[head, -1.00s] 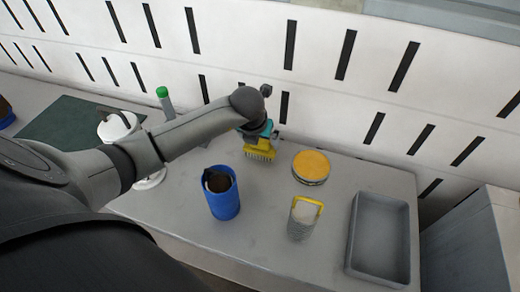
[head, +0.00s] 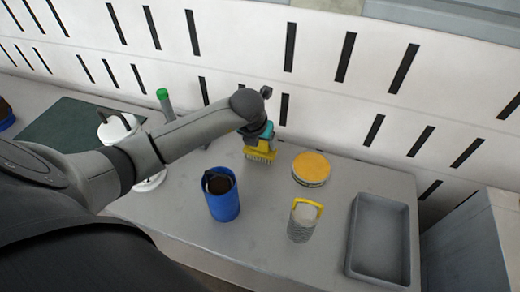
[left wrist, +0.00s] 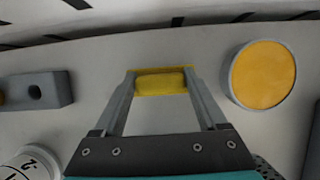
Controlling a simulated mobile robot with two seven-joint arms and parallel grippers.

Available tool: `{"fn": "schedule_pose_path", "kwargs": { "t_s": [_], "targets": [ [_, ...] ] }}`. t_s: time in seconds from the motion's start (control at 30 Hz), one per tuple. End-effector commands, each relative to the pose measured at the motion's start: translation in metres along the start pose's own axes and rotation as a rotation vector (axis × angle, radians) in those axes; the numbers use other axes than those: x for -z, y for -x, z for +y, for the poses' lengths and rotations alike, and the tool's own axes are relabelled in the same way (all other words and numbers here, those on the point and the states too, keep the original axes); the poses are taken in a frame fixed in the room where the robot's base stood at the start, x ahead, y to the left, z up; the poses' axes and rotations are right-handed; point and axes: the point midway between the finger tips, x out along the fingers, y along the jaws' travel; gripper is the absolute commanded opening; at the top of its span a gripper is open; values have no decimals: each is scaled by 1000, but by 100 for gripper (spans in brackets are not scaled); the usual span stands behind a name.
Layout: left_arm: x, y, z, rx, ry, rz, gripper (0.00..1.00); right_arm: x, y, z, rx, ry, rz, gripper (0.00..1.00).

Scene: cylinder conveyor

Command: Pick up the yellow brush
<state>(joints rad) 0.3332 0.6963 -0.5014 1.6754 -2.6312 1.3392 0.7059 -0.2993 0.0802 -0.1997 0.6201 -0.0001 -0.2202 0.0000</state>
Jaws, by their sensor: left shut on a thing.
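The yellow brush (head: 260,154) is near the back of the grey table, bristles pointing down. My left gripper (head: 262,143) is above it and shut on it, with the teal gripper body just over the brush. In the left wrist view the brush (left wrist: 160,82) sits between the two fingertips (left wrist: 160,78). I cannot tell whether the bristles touch the table. My right gripper is not in view.
A round tin with a yellow-orange top (head: 311,168) stands close right of the brush. A blue cup (head: 224,205), a yellow-handled grey container (head: 302,228) and a grey tray (head: 352,240) stand nearer the front. A white slotted wall (head: 320,60) is behind.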

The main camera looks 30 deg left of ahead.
Motion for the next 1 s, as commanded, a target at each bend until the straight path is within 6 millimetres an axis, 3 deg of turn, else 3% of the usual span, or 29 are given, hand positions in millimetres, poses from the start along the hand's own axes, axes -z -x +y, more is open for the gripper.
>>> {"fn": "schedule_pose_path", "kwargs": {
  "t_s": [0.27, 0.47, 1.0],
  "targets": [
    [-3, 5, 0, 1, 0, -3, 14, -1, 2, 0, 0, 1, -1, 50],
    [-14, 29, 0, 0, -1, -6, 14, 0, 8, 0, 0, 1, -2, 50],
    [-66, 155, 0, 0, 0, -6, 14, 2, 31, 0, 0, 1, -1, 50]
  ]
}}
